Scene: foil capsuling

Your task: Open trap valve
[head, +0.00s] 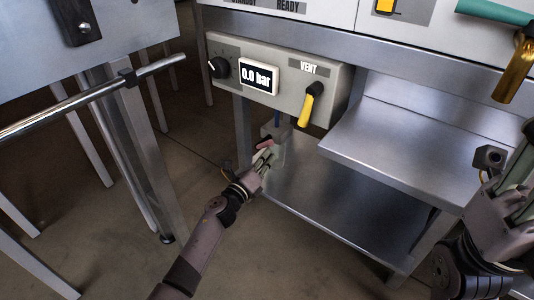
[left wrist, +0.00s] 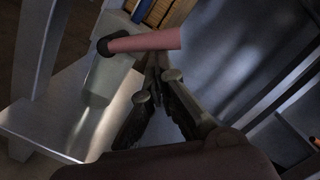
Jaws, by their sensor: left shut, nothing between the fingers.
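The trap is a pale grey-green body (head: 277,146) low under the front panel. It also shows in the left wrist view (left wrist: 112,78). Its lever is a short pinkish-red handle (head: 264,143), seen in the left wrist view as a pink bar (left wrist: 145,41) running right from a dark round pivot (left wrist: 103,46). My left gripper (head: 265,157) is shut and empty, close beside the lever. In the left wrist view its fingertips (left wrist: 155,70) meet at the bar's lower edge near its free end; I cannot tell whether they touch. My right gripper (head: 512,165) is partly visible at the right edge, its fingers unclear.
Above is a panel (head: 330,80) with a black knob (head: 218,67), a 0.0 bar display (head: 259,76) and a yellow VENT lever (head: 313,104) hanging down. A steel shelf (head: 410,150) juts out right. A bench with a metal rail (head: 90,95) stands left.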

